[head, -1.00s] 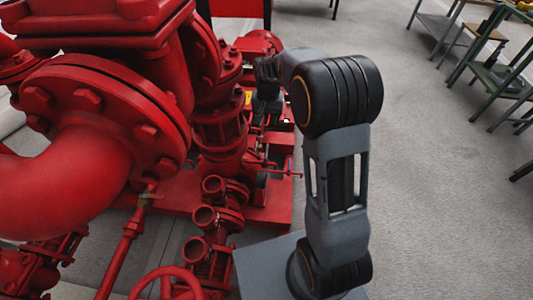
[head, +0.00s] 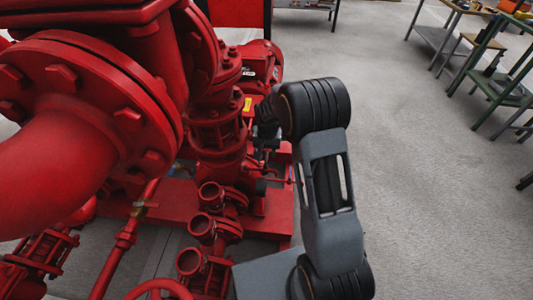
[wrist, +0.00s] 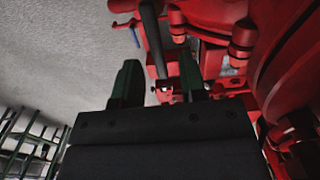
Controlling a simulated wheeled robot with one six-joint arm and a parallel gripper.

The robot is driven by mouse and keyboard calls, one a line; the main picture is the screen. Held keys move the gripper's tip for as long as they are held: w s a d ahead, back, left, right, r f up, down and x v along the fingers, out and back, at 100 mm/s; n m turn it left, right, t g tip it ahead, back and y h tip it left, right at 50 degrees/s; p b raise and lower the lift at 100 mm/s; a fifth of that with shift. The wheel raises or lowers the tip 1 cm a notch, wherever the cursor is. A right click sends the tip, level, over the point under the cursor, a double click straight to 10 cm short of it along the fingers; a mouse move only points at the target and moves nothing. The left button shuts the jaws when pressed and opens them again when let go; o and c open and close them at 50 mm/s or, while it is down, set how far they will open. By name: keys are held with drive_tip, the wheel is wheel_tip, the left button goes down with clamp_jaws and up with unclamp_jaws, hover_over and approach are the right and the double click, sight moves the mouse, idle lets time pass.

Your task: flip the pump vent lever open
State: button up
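The red pumpset (head: 215,150) fills the left and middle of the head view. My arm reaches over its right side, and my gripper is mostly hidden behind my arm there. In the wrist view my gripper (wrist: 158,74) has two dark green fingers standing apart, with a gap between them. A dark rod (wrist: 153,40) and red parts show beyond the gap; I see nothing clearly held. A small blue piece (wrist: 136,42) shows just left of the rod. I cannot tell whether it is the vent lever, and no lever is clear in the head view.
A large red flanged pipe (head: 85,100) stands close on the left. Open red pipe ends (head: 210,195) point up near my arm. Grey floor (head: 420,190) is clear on the right. A green table (head: 500,80) stands at the far right.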

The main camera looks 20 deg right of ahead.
drive_tip(key=shift+f, duration=0.35)
clamp_jaws()
idle(0.4)
